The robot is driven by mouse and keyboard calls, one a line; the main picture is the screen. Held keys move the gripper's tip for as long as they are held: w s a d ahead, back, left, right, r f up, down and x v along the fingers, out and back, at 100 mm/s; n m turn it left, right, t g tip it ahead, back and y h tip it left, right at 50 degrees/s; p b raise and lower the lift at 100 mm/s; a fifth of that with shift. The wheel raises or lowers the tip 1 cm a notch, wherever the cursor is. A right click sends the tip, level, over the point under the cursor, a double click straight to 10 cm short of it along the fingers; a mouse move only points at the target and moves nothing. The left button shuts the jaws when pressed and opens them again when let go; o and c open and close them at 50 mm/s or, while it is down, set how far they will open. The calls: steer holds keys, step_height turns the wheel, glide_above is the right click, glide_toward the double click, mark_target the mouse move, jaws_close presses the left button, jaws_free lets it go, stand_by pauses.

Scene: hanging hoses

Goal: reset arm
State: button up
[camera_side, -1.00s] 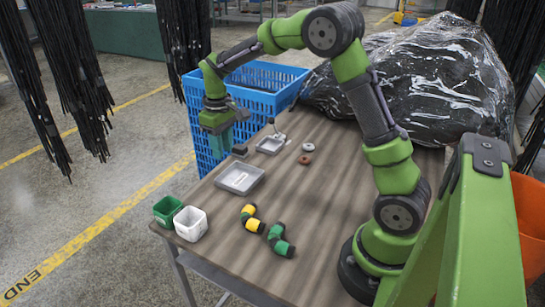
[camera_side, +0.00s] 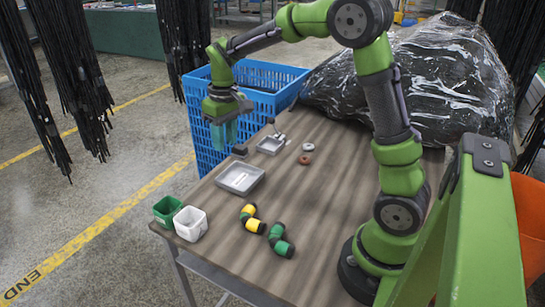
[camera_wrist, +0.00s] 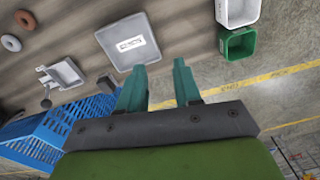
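My gripper (camera_side: 224,134) is raised in front of the blue crate, near the table's far left edge, with its fingers pointing down. In the wrist view its two teal fingers (camera_wrist: 160,85) stand apart with nothing between them, so it is open and empty. My green and grey arm arches over the wooden table (camera_side: 330,190) from its base at the table's right side. No object touches the gripper.
A grey tray (camera_side: 240,178), a smaller tray (camera_side: 271,145), two rings (camera_side: 306,154) and yellow and green pipe pieces (camera_side: 281,240) lie on the table. Green (camera_side: 167,209) and white (camera_side: 190,223) bins stand at the near-left corner. A blue crate (camera_side: 265,88) and black-wrapped bundle (camera_side: 415,85) stand behind.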

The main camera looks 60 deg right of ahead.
steer(key=s+a+r+m+t+y, duration=0.1)
steer(key=s+a+r+t, duration=0.2)
steer(key=s, duration=0.6)
steer(key=s+a+r+m+t, duration=0.1)
steer(key=s+a+r+t, duration=0.2)
steer(key=s, duration=0.7)
steer(key=shift+a+r+t+y, duration=0.35)
steer(key=shift+a+r, duration=0.55)
steer(key=shift+a, duration=0.35)
